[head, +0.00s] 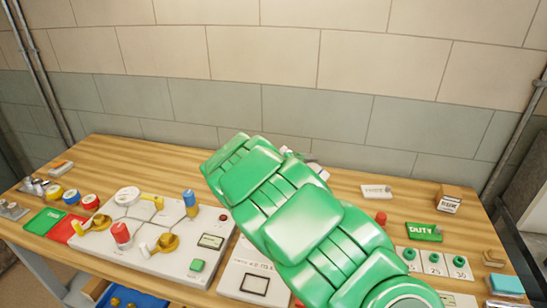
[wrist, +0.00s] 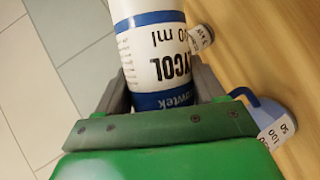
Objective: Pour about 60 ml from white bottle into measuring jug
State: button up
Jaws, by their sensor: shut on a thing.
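The white bottle (wrist: 158,45) with blue bands and dark lettering fills the middle of the wrist view. My gripper (wrist: 163,88) is shut on it, one grey finger on each side. The measuring jug (wrist: 268,108) shows at the right of the wrist view, bluish, with a blue handle and a white scale label reading 50 and 100. I cannot see any liquid level.
A small labelled container (wrist: 201,37) stands beside the bottle in the wrist view. In the head view, a white valve panel (head: 180,260) lies left of my arm. A green DUTY block (head: 424,231) and a small box (head: 449,198) are at the right. A wall stands behind the wooden table (head: 340,184).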

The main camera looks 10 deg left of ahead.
dwell(0.7)
